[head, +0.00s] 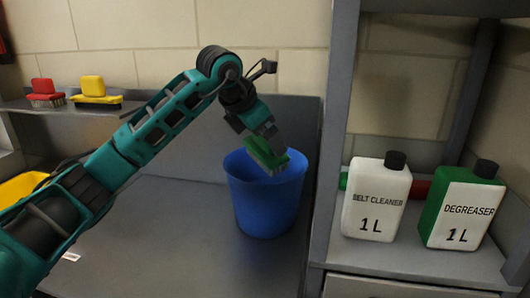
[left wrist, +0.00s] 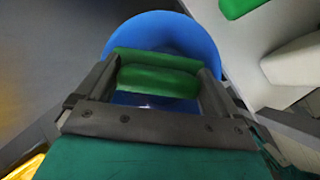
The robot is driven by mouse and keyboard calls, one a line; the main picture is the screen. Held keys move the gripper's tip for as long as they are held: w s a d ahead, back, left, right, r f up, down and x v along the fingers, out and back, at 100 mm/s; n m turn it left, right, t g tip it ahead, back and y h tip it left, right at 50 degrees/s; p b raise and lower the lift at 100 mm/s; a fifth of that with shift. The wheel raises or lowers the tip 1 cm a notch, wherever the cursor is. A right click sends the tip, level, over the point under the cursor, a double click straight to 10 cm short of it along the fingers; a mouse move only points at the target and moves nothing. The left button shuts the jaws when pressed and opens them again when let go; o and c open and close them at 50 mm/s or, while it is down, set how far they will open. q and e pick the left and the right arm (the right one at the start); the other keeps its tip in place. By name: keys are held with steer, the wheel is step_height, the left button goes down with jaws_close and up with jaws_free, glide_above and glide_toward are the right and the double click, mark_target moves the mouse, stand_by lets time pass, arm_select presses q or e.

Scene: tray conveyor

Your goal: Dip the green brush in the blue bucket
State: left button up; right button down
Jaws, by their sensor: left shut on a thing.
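The green brush (head: 266,154) is in my left gripper (head: 268,138), with its pale bristles facing down. The blue bucket (head: 266,203) stands upright on the grey counter. The brush is over the bucket's mouth, its lower part close to the rim level; I cannot tell how far inside it is. In the left wrist view the green brush (left wrist: 158,74) lies between the two fingers of my left gripper (left wrist: 157,82), with the blue bucket (left wrist: 165,28) around and below it. My right gripper is not in view.
Bottles of belt cleaner (head: 377,200) and degreaser (head: 460,208) stand on the shelf at the right, beside a grey upright (head: 338,130). A red brush (head: 44,92) and a yellow brush (head: 94,92) sit on the left shelf. A yellow container (head: 20,187) is at the left. The counter before the bucket is clear.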

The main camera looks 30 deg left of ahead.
arm_select(q)
steer(key=shift+r+p, duration=1.8)
steer(key=shift+r, duration=1)
steer(key=shift+r, duration=2)
